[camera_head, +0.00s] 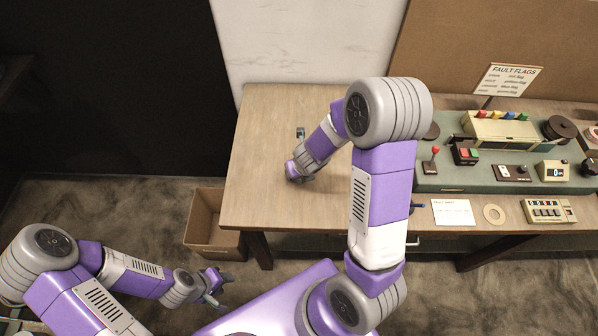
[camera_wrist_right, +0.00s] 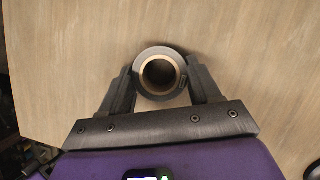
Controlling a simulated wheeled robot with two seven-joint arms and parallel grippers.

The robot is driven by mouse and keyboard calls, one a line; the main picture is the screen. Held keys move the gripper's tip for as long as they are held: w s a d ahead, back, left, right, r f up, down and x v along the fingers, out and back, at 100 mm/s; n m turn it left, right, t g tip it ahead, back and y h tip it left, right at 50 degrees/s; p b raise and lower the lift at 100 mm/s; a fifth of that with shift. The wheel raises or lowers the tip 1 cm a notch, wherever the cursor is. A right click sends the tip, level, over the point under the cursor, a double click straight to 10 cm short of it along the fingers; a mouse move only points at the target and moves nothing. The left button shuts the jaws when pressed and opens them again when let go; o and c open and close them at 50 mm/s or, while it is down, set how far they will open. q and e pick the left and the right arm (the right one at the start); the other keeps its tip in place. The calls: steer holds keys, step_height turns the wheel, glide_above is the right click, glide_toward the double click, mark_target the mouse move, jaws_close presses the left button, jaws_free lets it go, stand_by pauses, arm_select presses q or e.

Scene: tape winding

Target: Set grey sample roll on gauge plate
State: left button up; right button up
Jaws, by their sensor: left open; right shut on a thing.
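My right gripper holds a grey roll (camera_wrist_right: 161,57) with a tan inner ring and a dark hollow centre. In the right wrist view the roll sits between the two dark fingers of the right gripper (camera_wrist_right: 162,80), over bare wooden table top. In the head view my right gripper (camera_head: 302,177) is low over the left part of the table, and the roll cannot be made out there. My left gripper (camera_head: 216,284) is open and empty, off the table at lower left. I cannot tell for certain which thing is the gauge plate.
The wooden table (camera_head: 255,185) is mostly clear at left. A small dark object (camera_head: 300,132) stands behind my right gripper. At right are a green bench (camera_head: 440,178) with several devices, a white card (camera_head: 452,212), a tan ring (camera_head: 494,214) and a keypad device (camera_head: 547,210). A cardboard box (camera_head: 208,222) stands on the floor.

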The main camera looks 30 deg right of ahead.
step_height(320, 180, up, 10)
steer(key=p, duration=0.8)
steer(key=shift+p, duration=0.4)
steer(key=shift+a, duration=0.1)
steer(key=w+a+f+n+g+y+b, duration=0.1)
steer(key=w+a+n+g+y, duration=0.15)
steer(key=a+n, duration=0.55)
steer(key=w+a+n+g+y+b, duration=0.1)
steer(key=a+n+g+y+b, duration=0.2)
steer(key=n, duration=0.9)
steer(key=s+d+f+n+g+h, duration=0.1)
steer(key=s+n+h, duration=0.4)
steer(key=n, duration=1.2)
steer(key=shift+s+d+f+n+g, duration=0.15)
steer(key=shift+d+n+g, duration=0.25)
steer(key=shift+d+g, duration=0.7)
steer(key=shift+a, duration=0.25)
